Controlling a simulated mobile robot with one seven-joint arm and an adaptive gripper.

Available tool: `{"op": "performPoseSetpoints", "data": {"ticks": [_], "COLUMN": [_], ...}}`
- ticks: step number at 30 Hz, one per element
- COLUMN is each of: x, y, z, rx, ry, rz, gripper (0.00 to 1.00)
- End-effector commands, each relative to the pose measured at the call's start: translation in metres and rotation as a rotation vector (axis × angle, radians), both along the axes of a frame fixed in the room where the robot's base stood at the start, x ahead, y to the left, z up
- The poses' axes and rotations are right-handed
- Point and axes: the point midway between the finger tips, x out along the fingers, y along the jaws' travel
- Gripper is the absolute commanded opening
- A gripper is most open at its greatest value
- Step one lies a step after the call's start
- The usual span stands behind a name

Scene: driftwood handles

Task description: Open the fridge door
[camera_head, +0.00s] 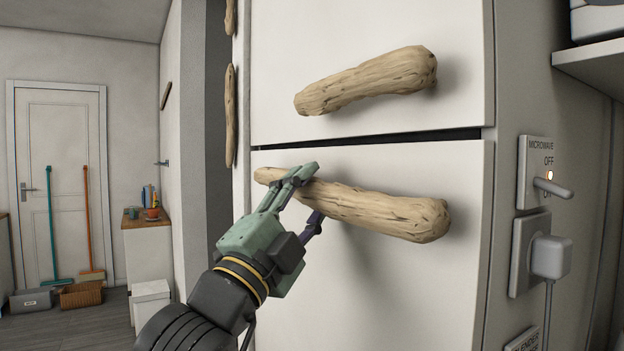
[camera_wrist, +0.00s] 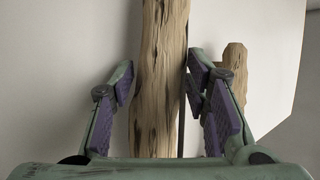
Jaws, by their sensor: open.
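The white fridge front has an upper door (camera_head: 300,60) and a lower door (camera_head: 380,290), with a dark gap between them. A driftwood handle (camera_head: 370,82) is on the upper door. Another driftwood handle (camera_head: 385,212) lies nearly level across the lower door, close under the gap. My green gripper (camera_head: 308,197) is open at the left half of the lower handle, one finger above it and one below. In the wrist view, this handle (camera_wrist: 160,80) runs between the open fingers. The right finger is very near it; I cannot tell whether it touches. Both doors look shut.
A microwave switch (camera_head: 536,172) and a plugged-in socket (camera_head: 530,255) are on the wall at right. A shelf (camera_head: 590,62) juts out above them. More driftwood handles (camera_head: 230,115) are at left.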

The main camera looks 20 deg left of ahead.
Motion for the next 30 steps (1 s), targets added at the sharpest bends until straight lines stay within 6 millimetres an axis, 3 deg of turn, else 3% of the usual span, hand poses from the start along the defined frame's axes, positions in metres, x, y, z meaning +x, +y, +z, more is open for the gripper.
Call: {"op": "performPoseSetpoints", "data": {"ticks": [12, 30], "x": [0.0082, 0.0080], "y": [-0.0023, -0.0023], "z": [0.0045, 0.0043], "rx": [0.000, 0.000], "ry": [0.000, 0.000], "rz": [-0.001, -0.001], "gripper": [0.43, 0.03]}}
